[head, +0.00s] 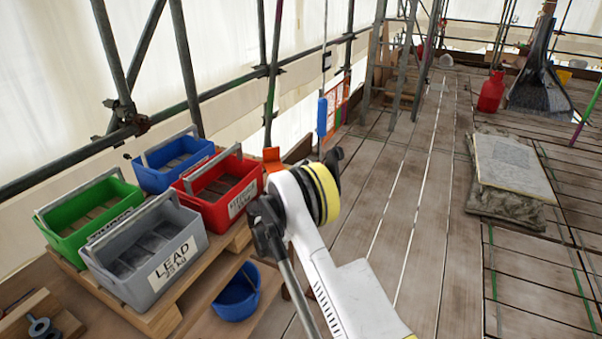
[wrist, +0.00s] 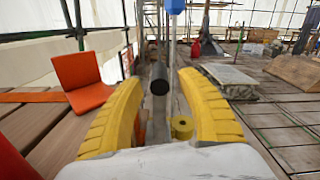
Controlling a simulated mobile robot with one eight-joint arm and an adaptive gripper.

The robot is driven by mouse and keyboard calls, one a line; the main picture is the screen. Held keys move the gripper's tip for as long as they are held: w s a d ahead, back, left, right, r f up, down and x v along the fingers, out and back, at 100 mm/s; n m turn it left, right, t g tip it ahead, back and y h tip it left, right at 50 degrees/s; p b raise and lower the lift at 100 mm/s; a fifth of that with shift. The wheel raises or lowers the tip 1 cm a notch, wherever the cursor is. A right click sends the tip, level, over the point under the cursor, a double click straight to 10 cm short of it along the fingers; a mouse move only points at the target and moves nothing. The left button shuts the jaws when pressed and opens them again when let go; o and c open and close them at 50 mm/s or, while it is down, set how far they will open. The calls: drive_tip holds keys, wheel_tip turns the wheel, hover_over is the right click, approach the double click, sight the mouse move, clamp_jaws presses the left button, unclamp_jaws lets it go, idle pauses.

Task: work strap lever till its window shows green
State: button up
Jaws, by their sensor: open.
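My gripper (wrist: 163,92) is open, with its two yellow fingers spread and empty in the wrist view. A dark, round-ended bar (wrist: 159,78), which may be the strap lever, shows in the gap between the fingers, apparently beyond them. I see no contact. A blue piece (wrist: 173,6) hangs on a thin upright line above the gap; a blue hanging piece (head: 322,117) also shows in the head view. No window or green indication can be made out.
An orange bent plate (wrist: 82,80) stands close left of the fingers. A yellow roll (wrist: 182,127) shows low between them. Green (head: 85,222), grey (head: 150,255), blue (head: 170,160) and red (head: 220,190) crates stand left. A blue bucket (head: 237,296) sits below. Deck boards ahead are fairly clear.

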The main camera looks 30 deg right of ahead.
drive_tip(key=shift+x, duration=1.5)
clamp_jaws()
drive_tip(key=s+d+m+b, duration=0.2)
drive_tip(key=s, duration=0.1)
drive_tip(key=shift+d+f+m, duration=0.15)
drive_tip(key=shift+f+m, duration=0.25)
unclamp_jaws()
